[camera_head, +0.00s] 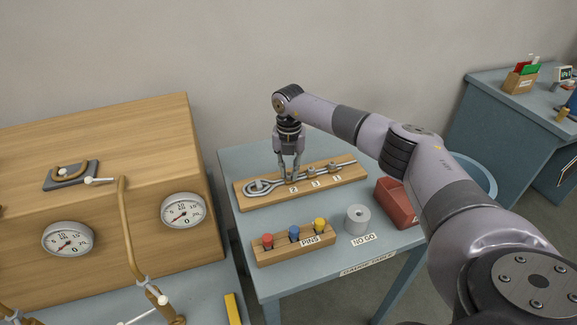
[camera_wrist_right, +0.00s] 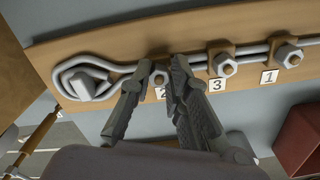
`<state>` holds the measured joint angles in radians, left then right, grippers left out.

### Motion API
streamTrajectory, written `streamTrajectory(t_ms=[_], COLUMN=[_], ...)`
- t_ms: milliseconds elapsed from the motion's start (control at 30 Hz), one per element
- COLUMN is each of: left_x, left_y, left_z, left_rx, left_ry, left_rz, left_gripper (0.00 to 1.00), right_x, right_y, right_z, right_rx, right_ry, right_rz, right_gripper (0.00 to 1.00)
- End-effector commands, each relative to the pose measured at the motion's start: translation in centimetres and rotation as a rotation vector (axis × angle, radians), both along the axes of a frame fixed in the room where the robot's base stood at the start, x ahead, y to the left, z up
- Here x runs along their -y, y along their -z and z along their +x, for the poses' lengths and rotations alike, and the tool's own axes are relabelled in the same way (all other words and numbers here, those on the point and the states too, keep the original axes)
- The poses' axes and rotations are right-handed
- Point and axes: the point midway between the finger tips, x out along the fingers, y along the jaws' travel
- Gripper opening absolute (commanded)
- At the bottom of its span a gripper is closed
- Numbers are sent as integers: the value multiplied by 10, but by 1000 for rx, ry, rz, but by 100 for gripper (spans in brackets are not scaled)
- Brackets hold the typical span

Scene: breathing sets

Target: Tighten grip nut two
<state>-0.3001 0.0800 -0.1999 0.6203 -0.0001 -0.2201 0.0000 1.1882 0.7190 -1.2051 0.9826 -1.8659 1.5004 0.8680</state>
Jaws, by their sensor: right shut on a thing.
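A wooden board (camera_head: 250,203) carries a looped metal cable with several grip nuts and labels 2, 3 and 1, left to right. My right gripper (camera_head: 289,180) reaches down onto the board at label 2 (camera_head: 293,189). In the right wrist view its fingers (camera_wrist_right: 162,72) are closed around the nut above label 2 (camera_wrist_right: 159,92); the fingers mostly hide that nut. The nut at label 3 (camera_wrist_right: 228,67) and the nut at label 1 (camera_wrist_right: 289,56) stand clear to the right. The cable loop (camera_wrist_right: 84,82) lies at the left end. My left gripper is not in view.
A pins block (camera_head: 295,248) with red, blue and yellow pins stands in front of the board. A grey ring (camera_head: 357,219) and a red bin (camera_head: 396,203) are to the right. A wooden cabinet with gauges (camera_head: 110,180) stands left of the table.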

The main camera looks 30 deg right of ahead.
Motion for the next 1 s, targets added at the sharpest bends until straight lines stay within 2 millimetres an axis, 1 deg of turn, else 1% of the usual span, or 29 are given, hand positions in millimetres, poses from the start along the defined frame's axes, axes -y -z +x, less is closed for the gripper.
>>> streamTrajectory(t_ms=[33, 200, 500, 700, 1000], left_x=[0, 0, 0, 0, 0], left_y=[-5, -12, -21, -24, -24], left_z=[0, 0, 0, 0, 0], left_rx=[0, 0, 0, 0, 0], left_ry=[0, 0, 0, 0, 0], left_rz=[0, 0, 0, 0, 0], left_gripper=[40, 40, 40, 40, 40], right_x=[1, 1, 1, 2, 2], right_y=[-3, -4, -3, -2, -2], right_z=[1, 0, 0, 0, 0], right_rx=[3, 3, 4, 4, 5], right_ry=[44, 190, 382, 450, 481], right_rz=[0, 0, 0, -1, 0], right_gripper=[0, 0, 0, 0, 0])
